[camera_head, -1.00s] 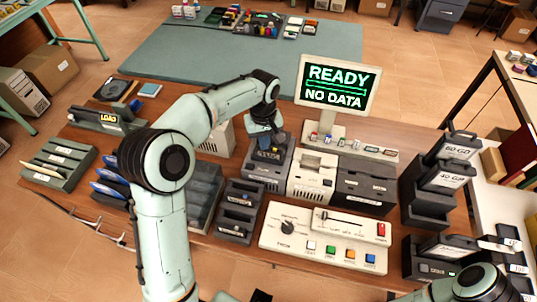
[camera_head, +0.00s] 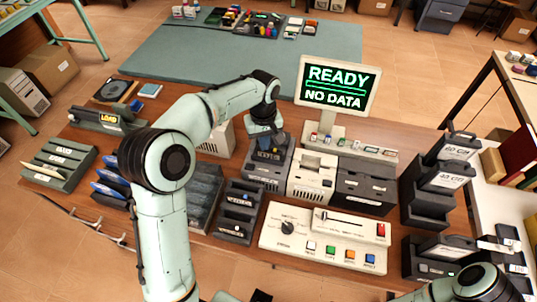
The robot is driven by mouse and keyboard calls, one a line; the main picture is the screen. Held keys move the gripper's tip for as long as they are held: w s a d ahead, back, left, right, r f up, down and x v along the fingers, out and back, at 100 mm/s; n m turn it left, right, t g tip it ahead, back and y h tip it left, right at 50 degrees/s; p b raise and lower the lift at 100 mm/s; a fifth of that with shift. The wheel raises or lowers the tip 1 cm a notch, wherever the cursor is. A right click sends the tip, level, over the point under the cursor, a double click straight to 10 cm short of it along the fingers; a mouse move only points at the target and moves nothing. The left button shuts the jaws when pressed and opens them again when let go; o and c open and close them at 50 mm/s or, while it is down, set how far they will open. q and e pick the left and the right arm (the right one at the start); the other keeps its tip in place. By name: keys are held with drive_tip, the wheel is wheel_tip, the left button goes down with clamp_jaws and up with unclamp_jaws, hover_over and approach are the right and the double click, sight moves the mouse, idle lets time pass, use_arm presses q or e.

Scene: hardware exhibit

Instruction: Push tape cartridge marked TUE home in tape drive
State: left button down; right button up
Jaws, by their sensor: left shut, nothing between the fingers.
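My left gripper (camera_head: 268,144) points down at the top of a dark grey drive unit (camera_head: 264,181) in the middle of the table. It is shut with nothing held, and its fingertips are at or just above the unit's top; contact cannot be told. A cartridge in this unit is not clearly visible, and no TUE mark can be read. A white unit (camera_head: 312,177) and a black unit (camera_head: 364,187) stand to its right.
A monitor (camera_head: 338,87) reading READY, NO DATA stands behind the units. A control panel (camera_head: 326,238) with a knob, slider and coloured buttons lies in front. A small dark rack (camera_head: 239,211) is left of the panel. Dark holders (camera_head: 430,207) with large cartridges stand on the right.

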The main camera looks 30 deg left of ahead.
use_arm(q)
drive_tip(key=shift+f+b, duration=0.45)
drive_tip(key=shift+f, duration=0.6)
use_arm(e)
drive_tip(key=shift+s+f, duration=0.35)
drive_tip(key=shift+f, duration=0.2)
use_arm(q)
drive_tip(key=shift+r+p, duration=0.9)
drive_tip(key=shift+r, duration=0.65)
drive_tip(key=shift+r+p, duration=1.05)
drive_tip(key=shift+r, duration=1)
use_arm(e)
drive_tip(key=w+r, duration=0.3)
drive_tip(key=r, duration=0.2)
drive_tip(key=shift+w, duration=0.35)
use_arm(q)
drive_tip(key=shift+f, duration=0.1)
use_arm(e)
drive_tip(key=shift+s, duration=0.1)
